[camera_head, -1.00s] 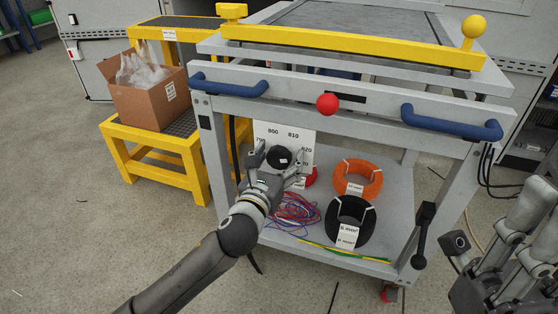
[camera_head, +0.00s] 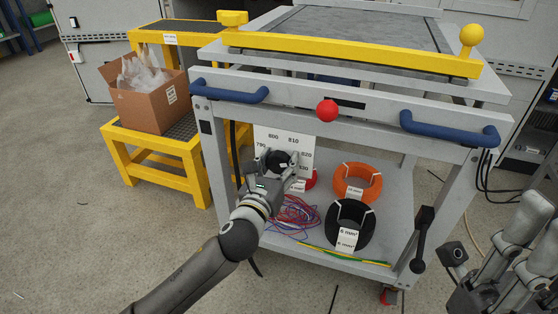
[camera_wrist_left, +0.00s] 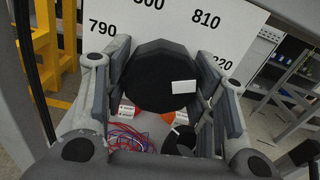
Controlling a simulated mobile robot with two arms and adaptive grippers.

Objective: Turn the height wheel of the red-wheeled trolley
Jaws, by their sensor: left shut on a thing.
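The grey trolley (camera_head: 340,113) has a black round height wheel (camera_head: 279,155) in front of a white scale plate (camera_head: 292,137) with numbers from 790 to 830. The wheel carries a white mark. In the left wrist view the wheel (camera_wrist_left: 155,75) fills the space between the finger pads, its mark towards the right. My left gripper (camera_head: 275,172) is shut on the wheel, one finger on each side. A red caster (camera_head: 389,296) shows at the trolley's lower front corner. My right gripper (camera_head: 508,255) is at the lower right, apart from the trolley; its jaw opening is unclear.
Blue handles (camera_head: 229,92) and a red ball knob (camera_head: 327,111) stick out above the wheel. Orange (camera_head: 357,183) and black (camera_head: 349,224) cable coils lie on the lower shelf. A yellow step (camera_head: 155,150) with a cardboard box (camera_head: 150,100) stands at left.

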